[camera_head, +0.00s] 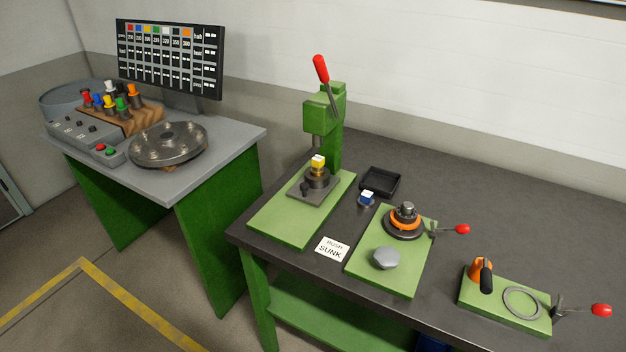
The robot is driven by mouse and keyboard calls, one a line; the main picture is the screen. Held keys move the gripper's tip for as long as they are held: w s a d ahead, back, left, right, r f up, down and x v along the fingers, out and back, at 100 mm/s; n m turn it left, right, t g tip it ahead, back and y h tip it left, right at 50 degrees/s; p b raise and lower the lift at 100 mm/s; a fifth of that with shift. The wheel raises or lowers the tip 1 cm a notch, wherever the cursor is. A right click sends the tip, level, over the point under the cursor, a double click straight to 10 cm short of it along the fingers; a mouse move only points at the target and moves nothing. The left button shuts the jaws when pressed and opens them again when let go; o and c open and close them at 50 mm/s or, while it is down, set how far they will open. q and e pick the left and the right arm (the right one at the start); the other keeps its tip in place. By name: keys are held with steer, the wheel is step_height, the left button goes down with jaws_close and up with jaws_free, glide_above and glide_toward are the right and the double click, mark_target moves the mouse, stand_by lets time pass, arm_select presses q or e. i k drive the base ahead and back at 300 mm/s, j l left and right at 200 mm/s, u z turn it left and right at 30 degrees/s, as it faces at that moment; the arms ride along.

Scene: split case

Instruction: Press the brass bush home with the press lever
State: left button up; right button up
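The green press (325,115) stands at the back left of the dark bench. Its press lever (321,70) has a red grip and points up, leaning slightly left. Under the ram, a yellow cube-like piece with a pale top (318,161) sits on a dark round fixture (318,178) on the press base. The frame does not show for certain whether the brass bush is this piece or is hidden in the fixture. Neither of my grippers is in view.
A sign reading "BUSH SUNK" (332,249) lies near the bench's front edge. Right of the press are a black tray (380,182), a blue-and-white piece (367,198), a green plate with an orange-ringed fixture (404,222) and another red-knobbed lever (461,229). The bench's back right is clear.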

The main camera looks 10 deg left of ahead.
mark_target(319, 63)
steer(key=u, duration=0.2)
steer(key=k+l+u, duration=0.1)
steer(key=l+u, duration=0.2)
steer(key=k+l+u, duration=0.15)
steer(key=l+u, duration=0.15)
steer(key=k+l+u, duration=0.15)
steer(key=l+u, duration=0.15)
steer(key=k+l+u, duration=0.1)
steer(key=k+l, duration=0.55)
steer(key=l, duration=0.25)
steer(key=k+l+u, duration=0.15)
steer(key=k+l, duration=0.55)
steer(key=l, duration=0.15)
steer(key=z, duration=0.6)
steer(key=i+j+z, duration=0.15)
steer(key=j+z, duration=0.15)
steer(key=i+j+z, duration=0.25)
steer(key=j, duration=0.15)
steer(key=j+z, duration=0.6)
steer(key=j, duration=0.2)
steer(key=j+z, duration=0.25)
steer(key=j, duration=2.75)
